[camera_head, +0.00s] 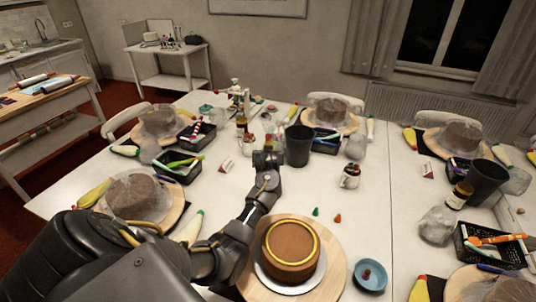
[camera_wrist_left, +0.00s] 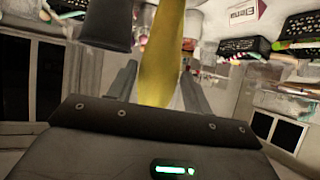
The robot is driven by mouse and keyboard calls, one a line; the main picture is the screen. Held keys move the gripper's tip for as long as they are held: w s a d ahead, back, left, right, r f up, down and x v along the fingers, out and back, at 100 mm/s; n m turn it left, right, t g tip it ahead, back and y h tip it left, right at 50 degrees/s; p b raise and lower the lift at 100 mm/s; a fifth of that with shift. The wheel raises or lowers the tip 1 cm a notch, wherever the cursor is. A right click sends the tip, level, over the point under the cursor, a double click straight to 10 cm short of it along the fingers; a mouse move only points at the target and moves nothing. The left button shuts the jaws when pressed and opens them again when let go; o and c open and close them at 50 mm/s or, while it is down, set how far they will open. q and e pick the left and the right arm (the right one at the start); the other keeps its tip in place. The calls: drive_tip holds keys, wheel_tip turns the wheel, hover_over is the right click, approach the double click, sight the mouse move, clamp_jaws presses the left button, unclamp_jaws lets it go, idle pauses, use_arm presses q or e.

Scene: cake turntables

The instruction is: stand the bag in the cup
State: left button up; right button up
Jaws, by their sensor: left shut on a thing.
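The dark cup (camera_head: 298,146) stands upright in the middle of the table, just right of my left gripper (camera_head: 268,154). In the left wrist view the dark cup (camera_wrist_left: 107,24) shows at the top, left of the bag and apart from it in the picture. My left gripper (camera_wrist_left: 160,92) is shut on the yellow bag (camera_wrist_left: 162,55), which runs up between its two fingers. In the head view the bag is mostly hidden by my gripper. I cannot tell how far it is from the cup's rim. My right gripper is out of view.
A chocolate cake with a yellow ring (camera_head: 290,248) sits on a round board in front. A blue bowl (camera_head: 370,276), a mug (camera_head: 349,177) and small coloured tips (camera_head: 337,218) are nearby. Black baskets (camera_head: 180,165) and wrapped cakes surround them. The table right of the cup is partly clear.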

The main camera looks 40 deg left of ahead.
use_arm(q)
drive_tip(key=shift+f+b, duration=0.65)
drive_tip(key=shift+f, duration=1.25)
drive_tip(key=o, duration=1.1)
drive_tip(key=shift+f, duration=0.1)
drive_tip(key=shift+c, duration=0.2)
drive_tip(key=p+v, duration=0.5)
drive_tip(key=shift+s+d+f, duration=0.15)
drive_tip(key=shift+s+f, duration=0.05)
drive_tip(key=shift+f, duration=0.2)
